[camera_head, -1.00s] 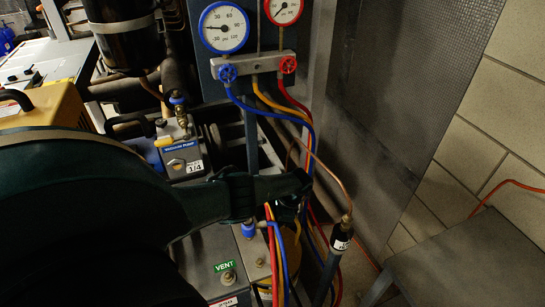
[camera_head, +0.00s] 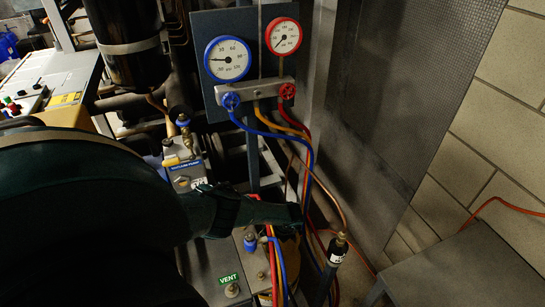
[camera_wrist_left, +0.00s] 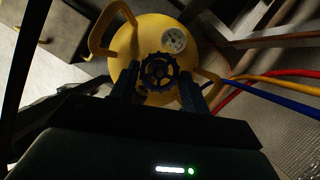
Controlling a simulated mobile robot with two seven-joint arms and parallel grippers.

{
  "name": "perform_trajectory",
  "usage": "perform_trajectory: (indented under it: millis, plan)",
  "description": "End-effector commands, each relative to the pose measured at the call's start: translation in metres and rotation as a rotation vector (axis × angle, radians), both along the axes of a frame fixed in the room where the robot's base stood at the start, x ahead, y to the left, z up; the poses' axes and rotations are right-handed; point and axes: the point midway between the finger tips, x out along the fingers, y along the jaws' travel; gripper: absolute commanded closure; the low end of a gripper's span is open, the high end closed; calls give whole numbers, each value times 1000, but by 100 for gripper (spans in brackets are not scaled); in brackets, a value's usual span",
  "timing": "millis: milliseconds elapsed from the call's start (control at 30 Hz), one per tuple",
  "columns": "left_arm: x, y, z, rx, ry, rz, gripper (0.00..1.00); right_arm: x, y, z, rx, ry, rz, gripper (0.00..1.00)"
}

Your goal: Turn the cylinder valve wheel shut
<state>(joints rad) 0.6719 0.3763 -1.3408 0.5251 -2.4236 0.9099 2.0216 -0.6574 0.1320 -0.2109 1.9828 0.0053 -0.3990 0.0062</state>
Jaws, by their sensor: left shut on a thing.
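The dark blue cylinder valve wheel (camera_wrist_left: 158,72) sits on top of the yellow cylinder (camera_wrist_left: 130,52) in the left wrist view. My left gripper (camera_wrist_left: 160,88) has one finger on each side of the wheel and is shut on it. In the head view my left arm comes in from the left, and its gripper (camera_head: 290,215) points right, above the hoses. There the arm hides the wheel and most of the cylinder. My right gripper is not in view.
Blue and red gauges (camera_head: 228,60) (camera_head: 283,37) hang on a manifold (camera_head: 256,93) behind my arm. Blue, yellow and red hoses (camera_wrist_left: 275,83) run close to the cylinder. A vacuum pump (camera_head: 185,172) stands left, and a grey table (camera_head: 465,265) stands at right.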

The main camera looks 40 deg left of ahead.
Motion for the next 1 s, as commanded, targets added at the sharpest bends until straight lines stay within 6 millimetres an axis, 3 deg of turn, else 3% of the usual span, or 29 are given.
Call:
perform_trajectory:
  millis: [300,867,900,1000]
  plan:
    - [-1,0,1,0,0,-123,76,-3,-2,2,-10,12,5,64]
    - [-1,0,0,0,0,-147,76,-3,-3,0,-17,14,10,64]
    - [-1,0,0,0,0,-147,50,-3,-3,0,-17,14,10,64]
    - [-1,0,0,0,0,-147,42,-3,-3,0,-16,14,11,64]
